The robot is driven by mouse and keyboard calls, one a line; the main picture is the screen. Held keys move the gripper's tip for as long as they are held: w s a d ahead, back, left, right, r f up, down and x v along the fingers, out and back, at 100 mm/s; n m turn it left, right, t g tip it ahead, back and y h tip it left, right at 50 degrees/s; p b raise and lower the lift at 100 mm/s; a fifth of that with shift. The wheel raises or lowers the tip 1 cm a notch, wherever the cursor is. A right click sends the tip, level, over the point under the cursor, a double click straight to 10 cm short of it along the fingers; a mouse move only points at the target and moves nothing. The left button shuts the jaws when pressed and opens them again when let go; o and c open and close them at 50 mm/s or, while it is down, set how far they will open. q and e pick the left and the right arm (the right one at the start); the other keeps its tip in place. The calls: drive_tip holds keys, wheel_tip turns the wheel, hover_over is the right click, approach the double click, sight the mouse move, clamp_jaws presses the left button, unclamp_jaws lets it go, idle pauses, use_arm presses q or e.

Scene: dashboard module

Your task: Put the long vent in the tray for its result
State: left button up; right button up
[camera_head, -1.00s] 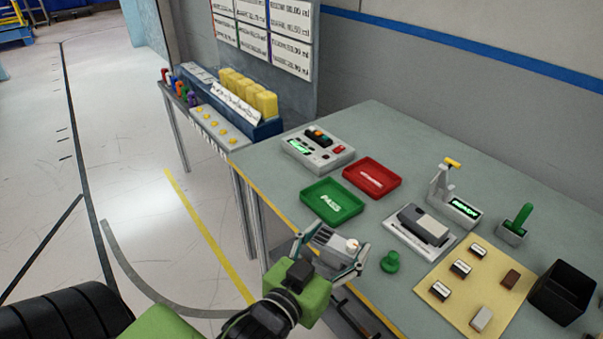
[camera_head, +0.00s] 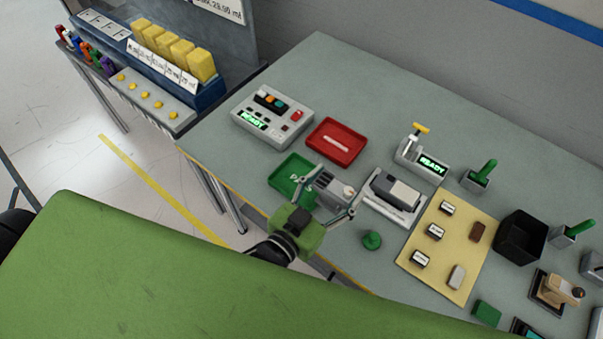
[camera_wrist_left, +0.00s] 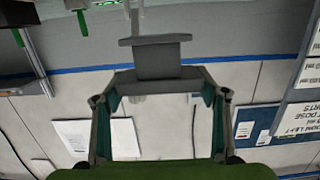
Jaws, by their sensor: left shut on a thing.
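The long vent (camera_head: 331,186), a grey ribbed block with a pale knob, is held between the fingers of my left gripper (camera_head: 330,191). It also shows in the left wrist view (camera_wrist_left: 157,60), upside down between the two fingers. The gripper is shut on it, at the right side of the green tray (camera_head: 283,177) in the head view. The vent and gripper cover part of that tray; I cannot tell their height above it. The red tray (camera_head: 325,151) lies behind the green one, with a pale label inside. My right gripper is not in view.
A grey fixture (camera_head: 395,190), a green knob (camera_head: 372,240) and a yellow mat (camera_head: 452,218) with small blocks lie to the right. A black bin (camera_head: 520,237) stands beyond.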

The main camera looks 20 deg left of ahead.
use_arm(q)
drive_tip(key=w+a+f+b, duration=0.6)
drive_tip(key=b, duration=0.1)
drive_tip(key=w+a+f+b, duration=0.2)
drive_tip(key=a+f+b, duration=0.1)
drive_tip(key=a+b, duration=0.1)
drive_tip(key=shift+w+a+f, duration=0.1)
drive_tip(key=shift+w+f, duration=0.05)
drive_tip(key=shift+w, duration=0.25)
drive_tip(key=shift+w+a+f+b, duration=0.1)
drive_tip(key=shift+a+f+b, duration=0.05)
drive_tip(key=shift+f+b, duration=0.15)
wheel_tip(320, 180, down, 3)
drive_tip(key=b, duration=0.4)
drive_tip(key=shift+w+a+f, duration=0.1)
drive_tip(key=shift+f, duration=0.05)
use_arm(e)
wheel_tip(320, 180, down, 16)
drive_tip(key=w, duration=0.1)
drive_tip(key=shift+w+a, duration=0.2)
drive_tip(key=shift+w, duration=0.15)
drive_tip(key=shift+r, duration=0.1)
